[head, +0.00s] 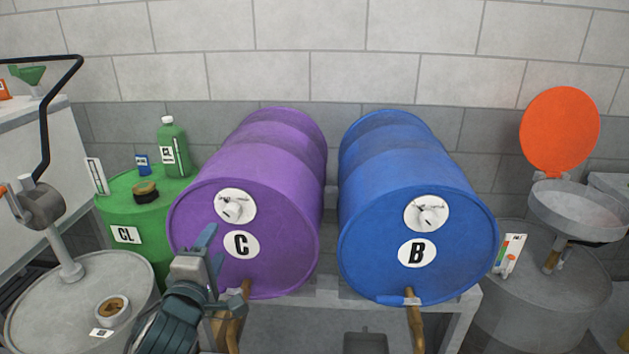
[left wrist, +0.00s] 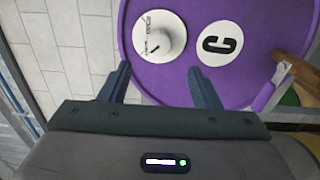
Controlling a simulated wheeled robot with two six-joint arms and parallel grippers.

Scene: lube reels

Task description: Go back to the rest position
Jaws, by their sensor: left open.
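My left gripper (head: 207,248) comes up from the bottom of the head view, in front of the lower left of the purple drum's face. In the left wrist view its two fingers (left wrist: 160,82) are apart with nothing between them. The purple drum (head: 258,160), marked C, lies on its side on a rack. Its white dial (head: 236,207) shows beyond the fingers in the left wrist view (left wrist: 158,38). The blue drum (head: 415,170), marked B, lies to its right. My right gripper is in neither view.
A green drum (head: 125,210) marked CL stands at left with a green bottle (head: 172,150) on top. A grey drum with a pump (head: 70,270) is at front left. A grey drum (head: 540,290) with a funnel (head: 580,212) and orange disc (head: 560,130) stands at right. Taps hang below both lying drums.

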